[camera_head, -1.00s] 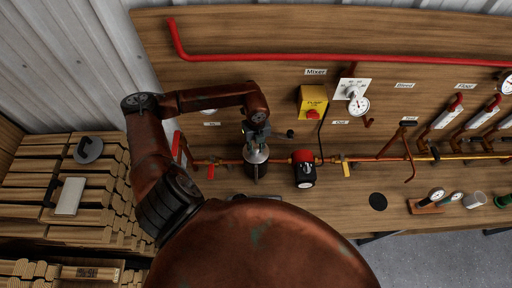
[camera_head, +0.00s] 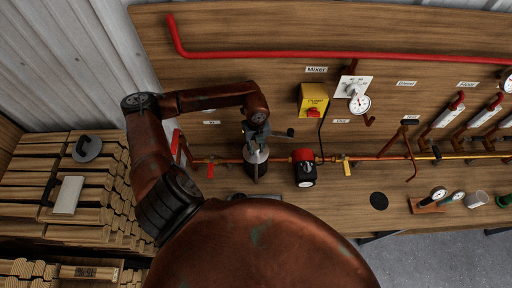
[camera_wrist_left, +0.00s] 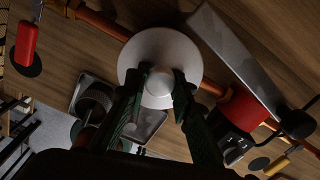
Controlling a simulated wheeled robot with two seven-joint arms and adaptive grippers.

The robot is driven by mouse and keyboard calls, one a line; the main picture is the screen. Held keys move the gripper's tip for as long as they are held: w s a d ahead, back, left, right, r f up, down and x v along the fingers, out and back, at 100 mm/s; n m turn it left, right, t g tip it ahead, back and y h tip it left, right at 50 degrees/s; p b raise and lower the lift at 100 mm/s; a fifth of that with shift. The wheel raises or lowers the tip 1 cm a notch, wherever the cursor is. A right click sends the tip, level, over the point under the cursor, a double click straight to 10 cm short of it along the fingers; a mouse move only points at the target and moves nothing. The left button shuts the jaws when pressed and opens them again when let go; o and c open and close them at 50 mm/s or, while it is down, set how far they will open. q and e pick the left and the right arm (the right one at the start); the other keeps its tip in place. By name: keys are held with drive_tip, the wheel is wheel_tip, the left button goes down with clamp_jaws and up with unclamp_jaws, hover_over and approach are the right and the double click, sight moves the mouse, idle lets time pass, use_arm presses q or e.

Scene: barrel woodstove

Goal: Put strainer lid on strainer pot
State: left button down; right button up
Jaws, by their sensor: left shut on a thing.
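The strainer lid (camera_wrist_left: 160,57) is a pale round disc with a knob in the middle. In the left wrist view the two fingers of my left gripper (camera_wrist_left: 158,86) are shut around that knob. In the head view my left gripper (camera_head: 257,140) is directly above the grey lid (camera_head: 257,156). The lid is at the top of a dark pot-like body (camera_head: 258,174), which looks like the strainer pot. I cannot tell whether lid and pot touch, since the gripper and lid cover the rim. My right gripper is not in view.
A red-topped device (camera_head: 304,168) stands close to the right, on the pipe line. A yellow switch box (camera_head: 313,100) is on the panel behind. A metal tray (camera_wrist_left: 146,125) lies near the pot. A black disc (camera_head: 378,201) lies on clear wood at right.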

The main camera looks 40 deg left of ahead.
use_arm(q)
drive_tip(key=c, duration=1.6)
unclamp_jaws()
drive_tip(key=o, duration=0.3)
drive_tip(key=shift+o, duration=0.2)
drive_tip(key=shift+r+p, duration=1.9)
drive_tip(key=shift+r, duration=1.6)
